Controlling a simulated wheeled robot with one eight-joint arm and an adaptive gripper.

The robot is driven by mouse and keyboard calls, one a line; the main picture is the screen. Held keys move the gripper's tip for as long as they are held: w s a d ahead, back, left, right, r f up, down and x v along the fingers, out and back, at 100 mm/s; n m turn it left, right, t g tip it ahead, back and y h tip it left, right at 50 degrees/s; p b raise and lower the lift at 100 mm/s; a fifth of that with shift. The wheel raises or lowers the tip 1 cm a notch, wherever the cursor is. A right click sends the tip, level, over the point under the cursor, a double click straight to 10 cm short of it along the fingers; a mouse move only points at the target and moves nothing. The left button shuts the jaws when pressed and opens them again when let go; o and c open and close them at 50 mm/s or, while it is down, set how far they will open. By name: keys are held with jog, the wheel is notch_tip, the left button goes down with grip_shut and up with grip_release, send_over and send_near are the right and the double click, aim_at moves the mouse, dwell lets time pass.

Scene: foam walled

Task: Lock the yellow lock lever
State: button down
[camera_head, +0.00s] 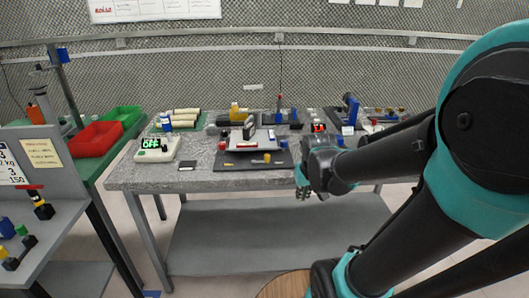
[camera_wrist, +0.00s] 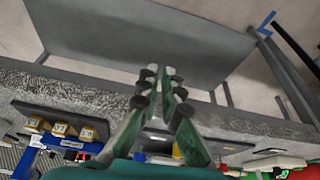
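A small yellow lever (camera_head: 267,157) lies low and roughly flat on the front part of a dark base plate (camera_head: 235,164) at the front of the grey table. A red knob (camera_head: 222,146) and a blue part (camera_head: 284,143) are on the same plate. My gripper (camera_head: 303,193) hangs to the right of the plate, by the table's front edge, apart from the lever. In the wrist view the green fingers (camera_wrist: 160,76) show a narrow gap with nothing between them. A yellow part (camera_wrist: 176,150), apparently the lever, shows partly behind the fingers. Its exact lock position is too small to tell.
A white device with a green display (camera_head: 155,148) stands left on the table (camera_head: 190,180). Several other fixtures line the back. Red (camera_head: 95,139) and green (camera_head: 124,115) bins are farther left. A lower shelf (camera_head: 270,235) is under the table.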

jog(key=n, duration=0.2)
send_near(265, 149)
notch_tip(265, 149, up, 2)
jog(key=s, duration=0.3)
jog(key=shift+w+d+r+g+y, duration=0.1)
jog(key=shift+d+r+g+y, duration=0.05)
jog(key=shift+d+g+y, duration=0.2)
jog(key=x, duration=1)
jog(key=shift+w, duration=0.1)
